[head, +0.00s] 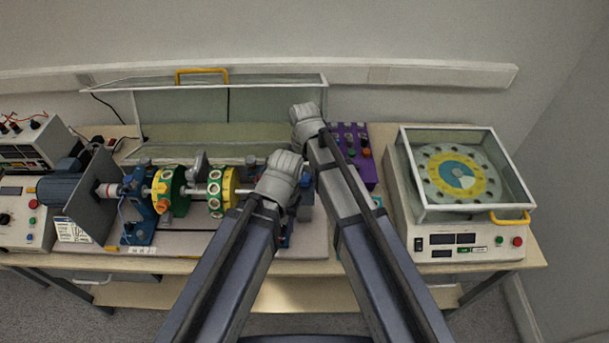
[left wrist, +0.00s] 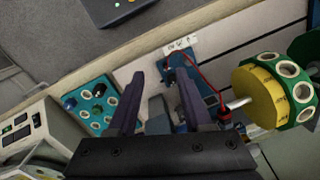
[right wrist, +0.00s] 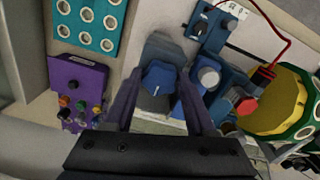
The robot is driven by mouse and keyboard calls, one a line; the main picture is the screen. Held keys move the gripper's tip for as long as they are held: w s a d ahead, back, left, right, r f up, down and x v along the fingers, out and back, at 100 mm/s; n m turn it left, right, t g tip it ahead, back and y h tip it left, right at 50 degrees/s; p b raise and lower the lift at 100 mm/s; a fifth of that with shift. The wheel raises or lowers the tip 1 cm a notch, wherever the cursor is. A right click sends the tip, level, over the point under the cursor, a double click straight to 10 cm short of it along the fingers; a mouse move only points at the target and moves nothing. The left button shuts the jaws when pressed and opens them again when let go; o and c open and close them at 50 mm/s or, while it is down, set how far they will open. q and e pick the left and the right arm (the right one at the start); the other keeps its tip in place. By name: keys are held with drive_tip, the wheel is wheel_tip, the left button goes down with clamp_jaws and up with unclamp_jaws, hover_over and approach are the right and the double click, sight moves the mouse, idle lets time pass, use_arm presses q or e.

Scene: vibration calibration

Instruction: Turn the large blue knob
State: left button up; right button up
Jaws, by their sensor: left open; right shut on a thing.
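The large blue knob (right wrist: 158,77) sits on a blue-grey housing, seen in the right wrist view. My right gripper (right wrist: 159,84) is around this knob, one finger at each side, and shut on it. In the head view my right gripper (head: 308,122) reaches to the back of the bench, and its wrist hides the knob. My left gripper (left wrist: 157,85) is open and empty above the bench, beside the yellow and green disc (left wrist: 266,95). In the head view it shows from behind (head: 280,178), left of the right arm.
A purple box (head: 352,150) with coloured buttons stands right of my right gripper. A covered disc machine (head: 460,185) is at the right. The shaft rig with discs (head: 170,190) is at the left. A clear cover with a yellow handle (head: 202,72) stands behind.

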clamp_jaws()
drive_tip(key=shift+d+n, duration=0.1)
drive_tip(key=shift+n, duration=2.7)
drive_tip(key=o, duration=1.1)
unclamp_jaws()
drive_tip(key=shift+w, duration=0.1)
